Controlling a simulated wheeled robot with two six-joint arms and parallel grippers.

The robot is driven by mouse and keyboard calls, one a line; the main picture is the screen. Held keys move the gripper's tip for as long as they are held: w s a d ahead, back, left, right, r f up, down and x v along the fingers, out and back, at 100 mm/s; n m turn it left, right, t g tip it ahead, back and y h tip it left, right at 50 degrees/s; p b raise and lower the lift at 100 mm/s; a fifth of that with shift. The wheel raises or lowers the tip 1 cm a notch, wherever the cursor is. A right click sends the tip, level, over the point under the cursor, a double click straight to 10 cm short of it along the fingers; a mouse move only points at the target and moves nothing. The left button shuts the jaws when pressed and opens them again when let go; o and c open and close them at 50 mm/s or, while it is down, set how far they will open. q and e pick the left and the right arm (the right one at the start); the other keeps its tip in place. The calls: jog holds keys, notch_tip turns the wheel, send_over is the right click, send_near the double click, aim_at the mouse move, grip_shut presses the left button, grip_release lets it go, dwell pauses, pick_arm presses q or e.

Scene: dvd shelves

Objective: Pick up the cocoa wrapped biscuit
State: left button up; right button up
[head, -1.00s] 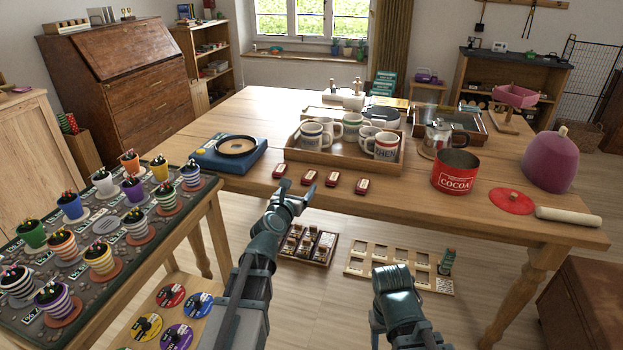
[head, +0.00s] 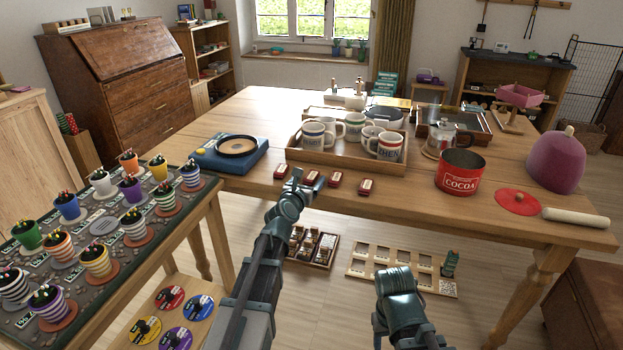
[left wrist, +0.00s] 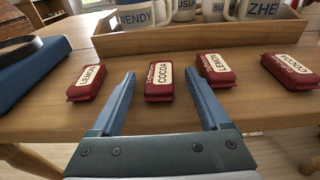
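Four red wrapped biscuits lie in a row near the table's front edge. In the left wrist view their labels read, from left, LEMON (left wrist: 87,82), COCOA (left wrist: 159,81), LEMON (left wrist: 215,69) and COCOA (left wrist: 291,70). In the head view the second biscuit, a cocoa one (head: 312,177), lies just right of my left gripper (head: 296,180). In the left wrist view my left gripper (left wrist: 160,76) is open and empty, its fingers pointing at that cocoa biscuit, one to each side. My right arm shows low in the head view, but its fingers do not.
A wooden tray (head: 340,158) of mugs stands behind the biscuits. A blue box with a dark round dish (head: 236,146) is to the left. A red COCOA tin (head: 460,173) and a red disc (head: 517,202) are to the right.

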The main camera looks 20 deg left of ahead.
pick_arm(q)
grip_shut()
dwell(0.3)
